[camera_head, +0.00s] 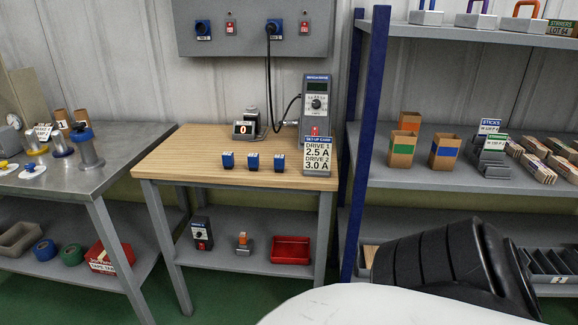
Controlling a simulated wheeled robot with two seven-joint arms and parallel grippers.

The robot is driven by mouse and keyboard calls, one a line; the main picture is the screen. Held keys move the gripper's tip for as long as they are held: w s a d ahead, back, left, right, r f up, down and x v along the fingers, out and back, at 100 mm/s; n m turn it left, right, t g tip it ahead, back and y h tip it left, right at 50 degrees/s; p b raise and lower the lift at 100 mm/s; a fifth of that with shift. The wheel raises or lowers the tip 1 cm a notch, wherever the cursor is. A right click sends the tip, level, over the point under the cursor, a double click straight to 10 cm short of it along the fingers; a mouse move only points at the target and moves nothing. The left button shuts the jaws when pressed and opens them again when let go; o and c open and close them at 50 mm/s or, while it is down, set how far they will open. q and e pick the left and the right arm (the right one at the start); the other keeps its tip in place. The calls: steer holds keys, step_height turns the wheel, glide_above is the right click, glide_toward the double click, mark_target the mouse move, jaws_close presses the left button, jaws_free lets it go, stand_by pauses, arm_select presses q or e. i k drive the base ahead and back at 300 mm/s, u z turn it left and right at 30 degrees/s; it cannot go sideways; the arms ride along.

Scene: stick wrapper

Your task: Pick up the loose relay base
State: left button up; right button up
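Three small blue blocks (252,162) with white labels, which look like relays, stand in a row on the wooden bench top (185,150). On the shelf below are a black device with a dial (202,233) and a small grey piece with an orange top (242,242). I cannot tell for sure which piece is the loose relay base. Neither gripper shows; a black ribbed part and a white part, apparently mine, fill the lower right.
A grey meter (315,103) with a "2.5 A / 3.0 A" card stands at the bench's right end. A red bin (290,250) sits on the lower shelf. A steel table (60,165) is left; a blue-posted rack (366,140) is right. The bench's front left is clear.

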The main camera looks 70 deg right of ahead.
mark_target(241, 250)
steer(key=z, duration=1.75)
steer(key=k, duration=0.55)
steer(key=u, duration=1.1)
steer(key=i, duration=1.1)
steer(key=u, duration=0.35)
steer(key=i, duration=1.1)
steer(key=z, duration=1.2)
steer(key=i, duration=0.55)
steer(key=z, duration=0.5)
